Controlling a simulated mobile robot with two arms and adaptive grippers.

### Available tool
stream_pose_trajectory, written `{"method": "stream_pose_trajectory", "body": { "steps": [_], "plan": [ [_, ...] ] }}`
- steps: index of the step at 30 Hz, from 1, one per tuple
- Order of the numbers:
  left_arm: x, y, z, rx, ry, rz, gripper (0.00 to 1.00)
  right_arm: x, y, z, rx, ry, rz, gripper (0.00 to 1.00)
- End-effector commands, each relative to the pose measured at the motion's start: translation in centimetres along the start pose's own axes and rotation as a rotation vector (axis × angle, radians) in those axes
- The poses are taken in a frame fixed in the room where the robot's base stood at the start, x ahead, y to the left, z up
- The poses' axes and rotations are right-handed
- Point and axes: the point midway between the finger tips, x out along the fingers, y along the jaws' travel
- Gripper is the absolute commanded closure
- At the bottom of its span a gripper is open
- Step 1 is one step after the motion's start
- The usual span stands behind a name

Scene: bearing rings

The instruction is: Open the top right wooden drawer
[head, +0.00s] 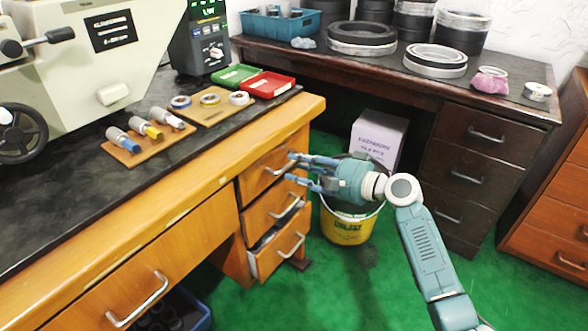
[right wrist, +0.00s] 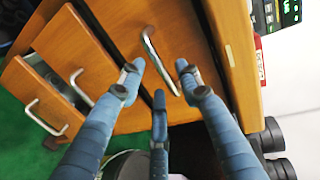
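The top right wooden drawer (head: 256,178) is in the right-hand stack of the light wooden desk and looks shut. Its metal handle (head: 279,168) is partly hidden behind my fingers in the head view. My right gripper (head: 292,168) is in front of this drawer with its fingers pointing at the handle. In the right wrist view, the drawer handle (right wrist: 152,50) shows between the spread fingertips of my right gripper (right wrist: 158,75). The fingers are open and hold nothing. I cannot tell whether they touch the handle. My left gripper is not in view.
Below it are a middle drawer (head: 262,221) and a bottom drawer (head: 270,262), both seeming to stand partly out. A yellow bucket (head: 345,230) stands under my right gripper. A dark desk (head: 482,135) is behind. Green floor (head: 360,290) is clear in front.

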Motion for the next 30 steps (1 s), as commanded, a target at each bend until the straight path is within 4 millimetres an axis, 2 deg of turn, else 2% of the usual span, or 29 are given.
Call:
{"method": "stream_pose_trajectory", "body": {
  "steps": [3,6,15,20,21,30],
  "plan": [
    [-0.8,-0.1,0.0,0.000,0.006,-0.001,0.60,1.4,0.0,-0.1,0.000,0.001,-0.002,0.66],
    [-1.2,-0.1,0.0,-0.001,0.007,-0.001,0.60,1.9,0.1,0.0,0.001,0.001,-0.001,0.66],
    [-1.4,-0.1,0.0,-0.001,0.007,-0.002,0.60,2.1,0.0,-0.1,0.000,0.001,0.000,0.66],
    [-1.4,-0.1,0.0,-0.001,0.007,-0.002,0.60,2.1,0.0,-0.1,0.000,0.001,0.000,0.97],
    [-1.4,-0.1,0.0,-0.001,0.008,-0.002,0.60,2.1,0.1,-0.1,0.000,0.002,0.000,1.00],
    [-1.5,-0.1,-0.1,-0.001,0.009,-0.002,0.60,2.0,0.1,-0.1,0.000,0.002,0.001,1.00]
  ]
}}
